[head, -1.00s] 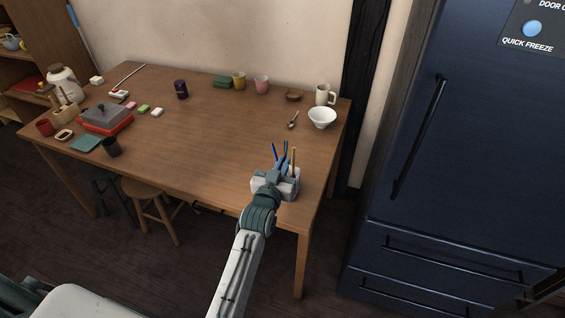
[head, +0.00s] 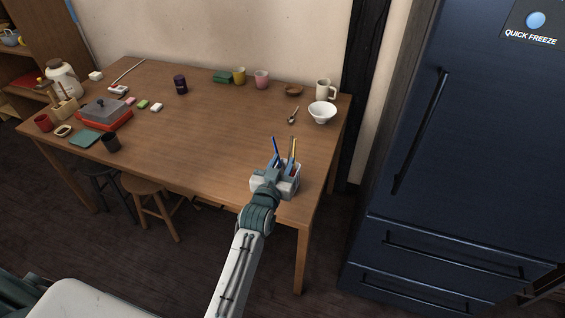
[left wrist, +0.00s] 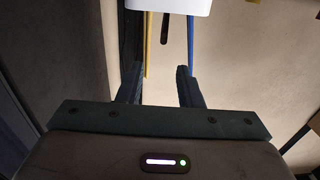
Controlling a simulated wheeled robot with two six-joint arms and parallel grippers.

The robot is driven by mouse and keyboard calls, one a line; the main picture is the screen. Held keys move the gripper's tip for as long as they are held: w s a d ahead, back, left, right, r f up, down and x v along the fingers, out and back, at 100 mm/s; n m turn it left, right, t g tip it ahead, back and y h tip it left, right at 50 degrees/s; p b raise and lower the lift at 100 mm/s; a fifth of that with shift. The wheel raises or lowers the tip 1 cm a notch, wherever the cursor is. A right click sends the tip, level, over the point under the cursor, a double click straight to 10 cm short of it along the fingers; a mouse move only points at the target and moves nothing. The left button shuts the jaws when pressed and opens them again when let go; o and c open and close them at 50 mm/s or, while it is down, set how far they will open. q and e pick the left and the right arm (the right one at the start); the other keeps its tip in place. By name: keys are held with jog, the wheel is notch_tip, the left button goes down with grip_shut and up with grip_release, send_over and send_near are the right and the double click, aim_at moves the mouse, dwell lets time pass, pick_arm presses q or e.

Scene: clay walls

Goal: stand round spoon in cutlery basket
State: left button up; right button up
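The cutlery basket (head: 292,186) is a pale box near the table's front right corner. A blue handle (head: 276,150) and a yellow handle (head: 292,150) stand up from it. In the left wrist view the basket (left wrist: 168,6) is at the top, with yellow, dark and blue handles projecting. The dark handle (left wrist: 164,35) lies in line with the gap between my fingers. My left gripper (left wrist: 159,68) is open, its fingers apart and nothing held between them. In the head view it partly hides the basket. A spoon (head: 293,116) lies beside the white bowl. Which spoon is the round one I cannot tell.
The white bowl (head: 322,112), a mug (head: 324,90) and a brown dish (head: 293,90) are at the table's back right. The table's middle (head: 205,135) is clear. A dark blue fridge (head: 455,150) stands right.

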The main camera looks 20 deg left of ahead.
pick_arm(q)
jog(key=s+b, duration=0.2)
jog(key=s, duration=0.8)
jog(key=shift+s, duration=0.1)
dwell(0.5)
